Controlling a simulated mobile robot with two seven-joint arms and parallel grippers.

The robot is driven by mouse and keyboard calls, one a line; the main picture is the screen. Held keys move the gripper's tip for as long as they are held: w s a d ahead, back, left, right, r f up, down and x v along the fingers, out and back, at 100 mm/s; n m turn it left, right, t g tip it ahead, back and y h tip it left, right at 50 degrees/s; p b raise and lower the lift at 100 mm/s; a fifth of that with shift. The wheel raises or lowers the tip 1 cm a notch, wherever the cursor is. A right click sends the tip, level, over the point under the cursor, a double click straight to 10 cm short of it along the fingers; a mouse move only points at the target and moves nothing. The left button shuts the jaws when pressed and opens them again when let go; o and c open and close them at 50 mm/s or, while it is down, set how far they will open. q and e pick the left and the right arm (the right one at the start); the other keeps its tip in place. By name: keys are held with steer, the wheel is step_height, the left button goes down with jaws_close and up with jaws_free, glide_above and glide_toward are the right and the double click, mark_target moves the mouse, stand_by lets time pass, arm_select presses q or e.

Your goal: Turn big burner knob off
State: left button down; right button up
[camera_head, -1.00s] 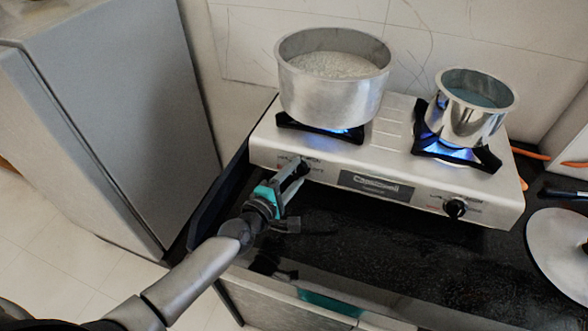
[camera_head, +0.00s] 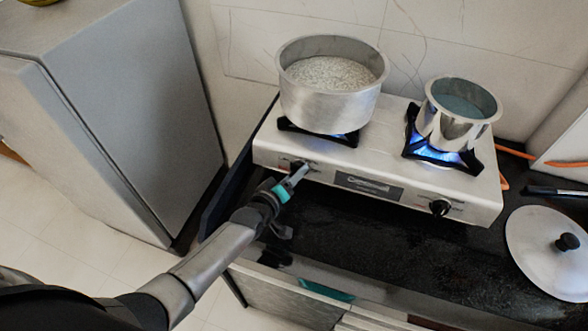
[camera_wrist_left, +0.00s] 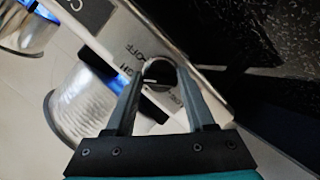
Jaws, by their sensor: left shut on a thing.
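The silver two-burner stove (camera_head: 385,170) stands on the black counter. The big burner knob (camera_wrist_left: 158,75) is on the left of its front panel, between the fingertips of my left gripper (camera_wrist_left: 160,68). The left gripper (camera_head: 299,172) is shut on this knob, and its fingers partly hide it in the head view. The small pot (camera_head: 456,120) stands over the right burner (camera_head: 440,153), where blue flame shows. My right gripper is not in view.
The second knob (camera_head: 440,207) is on the right of the front panel. A round lid (camera_head: 540,265) lies on the counter at the right. A grey cabinet (camera_head: 130,110) stands at the left. The black counter front (camera_head: 400,240) is clear.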

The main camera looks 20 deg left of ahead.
arm_select(q)
steer(key=shift+s+d+m+y+p, duration=0.1)
steer(key=shift+m+y+p, duration=0.35)
steer(key=shift+m+p, duration=0.85)
steer(key=shift+m+y+p, duration=0.45)
steer(key=shift+m+p, duration=0.1)
steer(key=shift+m, duration=1.35)
steer(key=shift+f, duration=0.1)
steer(key=shift+c, duration=1.3)
jaws_free()
steer(key=p+v, duration=0.4)
steer(key=v, duration=1.1)
steer(key=shift+r, duration=0.4)
